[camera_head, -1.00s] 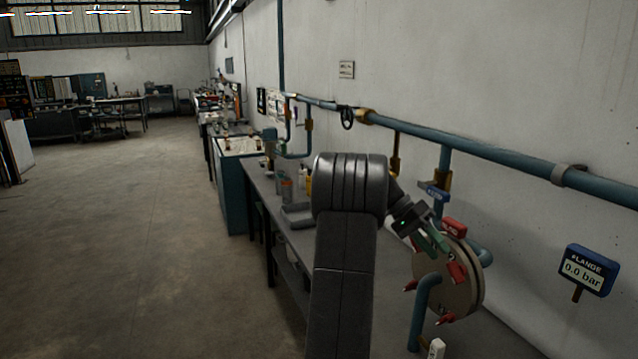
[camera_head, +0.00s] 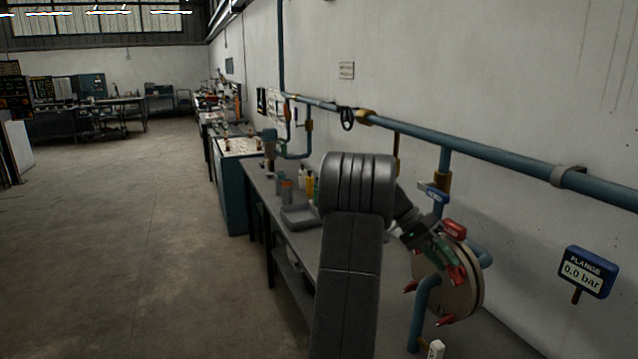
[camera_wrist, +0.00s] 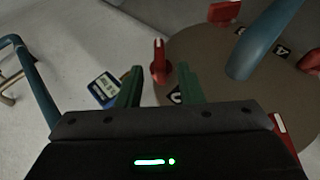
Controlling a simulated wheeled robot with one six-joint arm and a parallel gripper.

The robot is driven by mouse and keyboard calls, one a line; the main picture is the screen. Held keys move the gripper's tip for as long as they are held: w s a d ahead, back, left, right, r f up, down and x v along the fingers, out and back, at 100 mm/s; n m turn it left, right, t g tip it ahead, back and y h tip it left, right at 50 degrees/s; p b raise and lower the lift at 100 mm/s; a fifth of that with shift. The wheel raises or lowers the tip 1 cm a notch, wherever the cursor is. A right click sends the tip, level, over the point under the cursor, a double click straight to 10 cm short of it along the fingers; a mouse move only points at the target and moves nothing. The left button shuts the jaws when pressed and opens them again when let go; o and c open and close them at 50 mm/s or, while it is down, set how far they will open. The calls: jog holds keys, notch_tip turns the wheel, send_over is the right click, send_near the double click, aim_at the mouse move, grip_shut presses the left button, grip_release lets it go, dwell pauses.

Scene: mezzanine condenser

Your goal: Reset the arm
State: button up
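My gripper (camera_head: 450,260) is in front of the round flange (camera_head: 462,300) on the right, with my arm bent at the elbow. In the wrist view my gripper (camera_wrist: 160,86) has its two green fingers apart with nothing held between them. A red clamp or bolt (camera_wrist: 159,62) on the flange's edge shows beyond the gap between the fingers. The grey-brown flange face (camera_wrist: 205,55) fills the upper right there, with a blue pipe (camera_wrist: 262,38) rising from it. My arm and gripper hide part of the flange and bench in the head view.
A blue sign reading FLANGE 0.0 bar (camera_head: 586,271) stands at the right. A blue pipe (camera_head: 480,154) runs along the wall. Bottles (camera_head: 309,184) and a grey tray (camera_head: 298,216) are on the bench behind my arm. The floor (camera_head: 130,240) at left is clear.

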aim_at(454, 270)
jog(key=x, duration=0.3)
jog(key=shift+s+d+f+p, duration=0.1)
jog(key=shift+s+d+p, duration=0.1)
jog(key=shift+p, duration=0.1)
jog(key=shift+f+t+b, duration=0.1)
jog(key=shift+t+b, duration=0.2)
jog(key=shift+s+m+t+y+b, duration=0.15)
jog(key=shift+m+t+y+b, duration=0.15)
jog(key=shift+t+y, duration=0.35)
jog(key=shift+t+y+b, duration=0.35)
jog(key=shift+t, duration=0.5)
jog(key=shift+s+r+m+t+y+b, duration=0.15)
jog(key=shift+m+t+y+b, duration=0.35)
jog(key=shift+t, duration=0.7)
jog(key=shift+r, duration=0.1)
